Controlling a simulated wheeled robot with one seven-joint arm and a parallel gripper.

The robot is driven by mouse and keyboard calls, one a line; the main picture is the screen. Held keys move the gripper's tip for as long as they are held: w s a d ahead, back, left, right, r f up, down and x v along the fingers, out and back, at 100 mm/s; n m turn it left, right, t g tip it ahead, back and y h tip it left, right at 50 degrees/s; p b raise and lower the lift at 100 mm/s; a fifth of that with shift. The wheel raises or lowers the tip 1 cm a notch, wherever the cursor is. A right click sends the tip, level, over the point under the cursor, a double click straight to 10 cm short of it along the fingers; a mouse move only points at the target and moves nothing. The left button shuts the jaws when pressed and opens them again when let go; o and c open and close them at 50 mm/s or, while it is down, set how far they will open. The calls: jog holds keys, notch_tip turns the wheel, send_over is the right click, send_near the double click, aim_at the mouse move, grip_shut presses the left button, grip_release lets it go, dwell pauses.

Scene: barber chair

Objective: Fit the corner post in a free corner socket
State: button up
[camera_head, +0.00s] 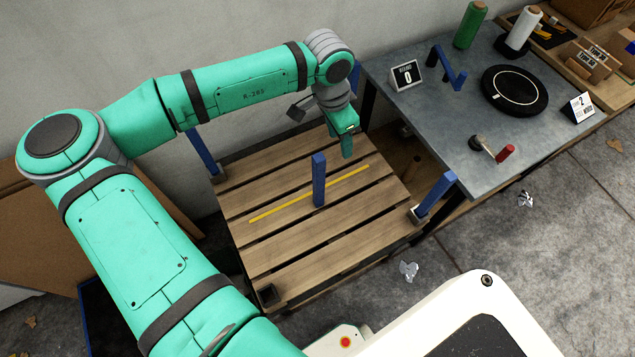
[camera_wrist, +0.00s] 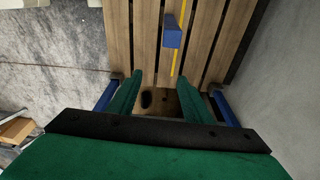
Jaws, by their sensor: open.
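The corner post (camera_head: 319,182) is a blue bar standing upright near the middle of the slatted wooden pallet (camera_head: 300,250), by a yellow strip. It also shows at the top of the wrist view (camera_wrist: 172,33). My gripper (camera_head: 347,152) is open and empty, behind the post and apart from it. Its green fingers point toward the pallet in the wrist view (camera_wrist: 162,80). A free corner socket (camera_head: 268,294), dark and square, shows at the pallet's front-left corner. Other blue posts stand at the left (camera_head: 202,152), right (camera_head: 437,194) and back (camera_head: 357,76) corners. My arm partly hides the back one.
A grey table (camera_head: 440,125) stands at the right with a blue bracket (camera_head: 447,70), thread spools, a black disc (camera_head: 514,90) and a red-handled crank (camera_head: 504,153). A wall rises behind the pallet. Crumpled paper (camera_head: 409,270) lies on the floor.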

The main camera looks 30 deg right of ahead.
jog(key=y, duration=0.2)
send_over(320, 165)
jog(key=w, duration=0.2)
jog(key=shift+s+d+r, duration=0.15)
jog(key=shift+d+r, duration=0.1)
jog(key=shift+d, duration=0.1)
jog(key=shift+n, duration=0.3)
jog(key=f, duration=0.5)
jog(key=shift+a+f, duration=0.2)
jog(key=shift+f, duration=2.65)
jog(key=shift+c, duration=0.3)
jog(key=shift+s+d, duration=0.2)
grip_shut()
